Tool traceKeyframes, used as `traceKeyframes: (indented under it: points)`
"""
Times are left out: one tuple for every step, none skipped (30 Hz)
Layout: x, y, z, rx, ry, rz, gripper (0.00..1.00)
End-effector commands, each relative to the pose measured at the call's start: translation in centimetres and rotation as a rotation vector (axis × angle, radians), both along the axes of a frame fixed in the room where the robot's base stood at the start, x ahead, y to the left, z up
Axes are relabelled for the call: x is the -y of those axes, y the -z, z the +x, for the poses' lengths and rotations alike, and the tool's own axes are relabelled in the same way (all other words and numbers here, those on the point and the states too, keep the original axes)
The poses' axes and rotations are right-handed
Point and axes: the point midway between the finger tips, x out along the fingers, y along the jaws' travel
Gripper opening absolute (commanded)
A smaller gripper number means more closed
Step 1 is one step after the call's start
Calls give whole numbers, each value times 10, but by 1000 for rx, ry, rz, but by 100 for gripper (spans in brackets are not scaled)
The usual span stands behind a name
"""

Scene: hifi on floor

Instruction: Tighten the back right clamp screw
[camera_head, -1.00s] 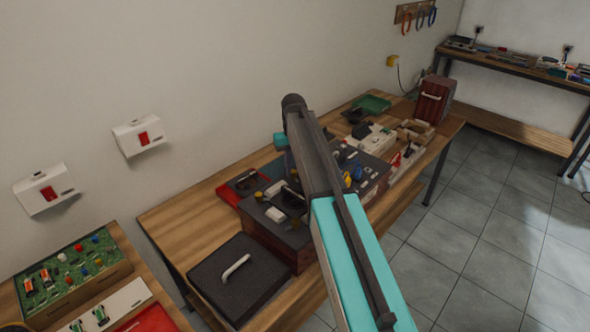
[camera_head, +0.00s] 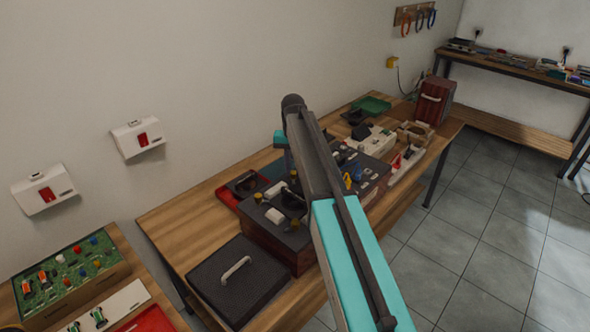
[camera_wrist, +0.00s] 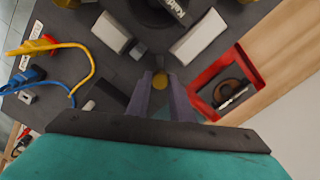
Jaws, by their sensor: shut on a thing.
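The hi-fi box (camera_head: 262,231) stands on the wooden table, with a dark top and reddish-brown sides. Brass clamp screws show on its top, one at the back left (camera_head: 258,198) and one in front (camera_head: 294,225). In the wrist view my gripper (camera_wrist: 160,84) points down at the dark top, with its two grey-purple fingers close around a yellow brass screw (camera_wrist: 160,81). Only part of that screw shows between the fingertips. In the head view my arm hides the gripper and this screw.
In the wrist view two pale blocks, left (camera_wrist: 112,32) and right (camera_wrist: 199,37), flank the gripper near a round black part. A red tray (camera_wrist: 214,73) lies right. Yellow (camera_wrist: 78,47) and blue (camera_wrist: 28,76) leads lie left. A black lid with a handle (camera_head: 237,268) sits in front.

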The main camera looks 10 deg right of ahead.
Motion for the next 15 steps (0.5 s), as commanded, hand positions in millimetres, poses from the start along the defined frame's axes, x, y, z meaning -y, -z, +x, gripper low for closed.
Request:
traceKeyframes:
  points:
    - [0,-3,4,11,0,-1,0]
    - [0,-3,4,11,0,-1,0]
    - [0,-3,4,11,0,-1,0]
    - [0,-3,4,11,0,-1,0]
    - [0,-3,4,11,0,-1,0]
    - [0,-3,4,11,-1,-1,25]
    - [0,-3,4,11,-1,-1,30]
    - [0,-2,3,10,-1,0,35]
    - [0,-2,3,9,-1,0,39]
    - [0,-2,3,9,-1,0,39]
    - [0,-2,2,8,-1,-1,39]
    - [0,-1,2,7,-1,0,39]
    - [0,-1,2,6,-1,0,39]
    - [0,-1,2,6,-1,0,39]
    - [0,-1,2,6,-2,0,39]
